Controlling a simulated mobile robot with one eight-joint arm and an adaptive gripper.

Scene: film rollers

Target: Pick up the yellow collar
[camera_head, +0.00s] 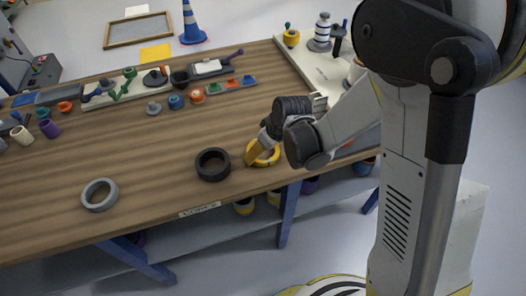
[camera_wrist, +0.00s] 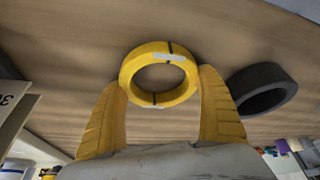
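The yellow collar (camera_wrist: 128,76) is a ring with dark stripes and pale patches, in the middle of the wrist view. In the head view, the yellow collar (camera_head: 265,163) is near the table's front edge, partly hidden by my gripper (camera_head: 256,152). In the wrist view, the yellow fingers of my gripper (camera_wrist: 163,80) are spread wide, one on each side of the collar. The fingertips are close to its outer edge; I cannot tell whether they touch it. Nothing shows inside the collar except the wood behind it.
A black ring (camera_head: 200,170) lies close left of the collar; it also shows in the wrist view (camera_wrist: 244,105). A grey ring (camera_head: 84,200) lies farther left. Trays and small coloured parts line the back of the wooden table (camera_head: 150,150). Bare wood lies between.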

